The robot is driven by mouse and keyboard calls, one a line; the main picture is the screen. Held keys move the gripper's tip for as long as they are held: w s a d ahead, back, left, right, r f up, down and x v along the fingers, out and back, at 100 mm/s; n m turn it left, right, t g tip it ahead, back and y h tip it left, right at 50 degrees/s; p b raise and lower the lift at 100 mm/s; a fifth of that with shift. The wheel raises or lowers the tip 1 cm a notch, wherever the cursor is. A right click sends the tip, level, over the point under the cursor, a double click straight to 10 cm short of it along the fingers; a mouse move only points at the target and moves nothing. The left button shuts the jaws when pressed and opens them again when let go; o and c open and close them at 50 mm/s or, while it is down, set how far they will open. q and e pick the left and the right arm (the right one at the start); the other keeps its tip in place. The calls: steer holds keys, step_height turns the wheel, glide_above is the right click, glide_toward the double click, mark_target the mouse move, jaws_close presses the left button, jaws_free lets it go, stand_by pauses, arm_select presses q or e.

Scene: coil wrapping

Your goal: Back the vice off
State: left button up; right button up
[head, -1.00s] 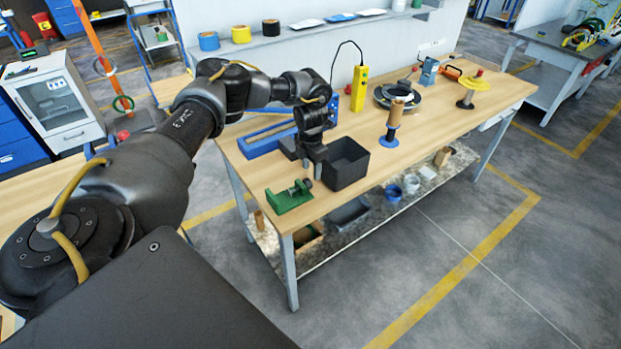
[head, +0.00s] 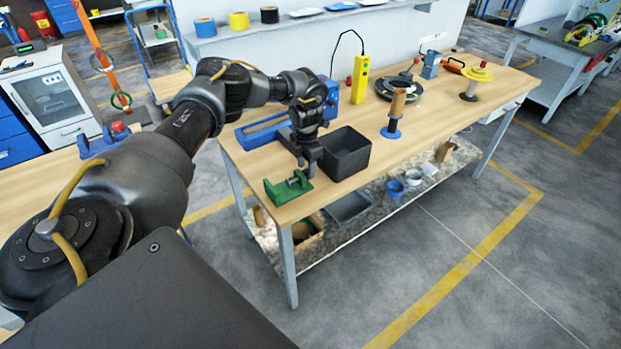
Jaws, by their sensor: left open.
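The small green vice (head: 284,191) stands near the table's front left corner. My left gripper (head: 306,174) points down at the vice's right end, fingers open. The fingers are close to the screw end of the vice and hide part of it; I cannot tell whether they touch it. My right gripper is not in view.
A black open bin (head: 346,154) stands just right of my left gripper. A blue rail-like fixture (head: 262,133) lies behind the vice. A blue-based spool stand (head: 392,128) and a yellow pendant (head: 361,80) are farther right. The table's front edge is close to the vice.

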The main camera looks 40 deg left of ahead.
arm_select(q)
steer(key=shift+f+b, duration=0.3)
steer(key=shift+f, duration=0.5)
steer(key=shift+a+f+h+b, duration=0.1)
steer(key=shift+f+h+b, duration=0.2)
steer(key=shift+b, duration=0.4)
steer(key=shift+r+b, duration=0.1)
steer(key=shift+b, duration=0.3)
steer(key=shift+r+h, duration=0.15)
steer(key=shift+h, duration=0.25)
steer(key=shift+w, duration=0.1)
